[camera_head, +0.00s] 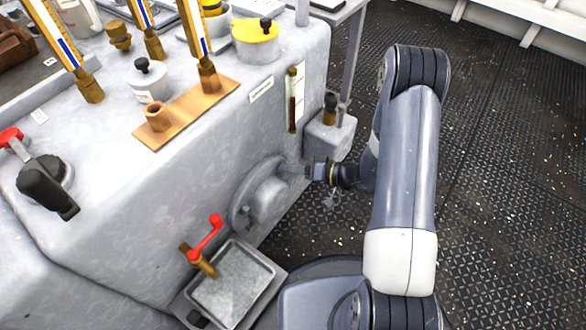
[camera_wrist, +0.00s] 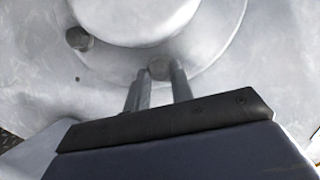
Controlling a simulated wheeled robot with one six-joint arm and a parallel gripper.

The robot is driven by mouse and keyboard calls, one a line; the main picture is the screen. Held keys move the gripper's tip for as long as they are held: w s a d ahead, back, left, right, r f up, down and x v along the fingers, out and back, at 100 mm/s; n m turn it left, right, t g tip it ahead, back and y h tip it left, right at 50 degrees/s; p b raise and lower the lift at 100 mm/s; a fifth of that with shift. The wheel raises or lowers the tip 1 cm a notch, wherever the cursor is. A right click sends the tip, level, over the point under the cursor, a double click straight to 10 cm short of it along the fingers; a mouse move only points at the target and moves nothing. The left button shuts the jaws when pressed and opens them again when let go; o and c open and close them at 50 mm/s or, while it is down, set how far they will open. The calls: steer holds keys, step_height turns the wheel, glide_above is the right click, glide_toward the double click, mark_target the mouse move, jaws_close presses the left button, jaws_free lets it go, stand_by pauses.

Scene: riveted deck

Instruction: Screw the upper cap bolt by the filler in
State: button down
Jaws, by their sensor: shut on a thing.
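A round grey cap (camera_head: 268,196) with a raised hub sits on the side wall of the grey housing. It fills the top of the wrist view (camera_wrist: 215,55). My gripper (camera_head: 290,170) reaches the cap's right edge from the right. In the wrist view its two fingers (camera_wrist: 158,78) are shut on a bolt head (camera_wrist: 160,67) at the lower rim of the cap's hub. How deep this bolt sits is hidden. A second bolt (camera_wrist: 79,39) stands on the cap to the upper left, apart from the fingers.
A metal tray (camera_head: 235,292) and a red-handled brass tap (camera_head: 205,245) are below left. A sight glass (camera_head: 292,100) is above. The dark deck to the right is open.

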steer(key=shift+d+f+m+g+y+b, duration=0.15)
steer(key=shift+m+y+b, duration=0.35)
steer(key=shift+m+b, duration=0.4)
steer(key=shift+a+f+m+g+y+b, duration=0.15)
steer(key=shift+m+y+b, duration=0.35)
steer(key=shift+m+b, duration=0.35)
steer(key=shift+d+r, duration=0.1)
steer(key=c, duration=1.2)
jaws_free()
steer(key=shift+d, duration=0.1)
steer(key=p+v, duration=0.3)
steer(key=v, duration=0.7)
steer(key=shift+d, duration=0.3)
steer(key=shift+s, duration=0.1)
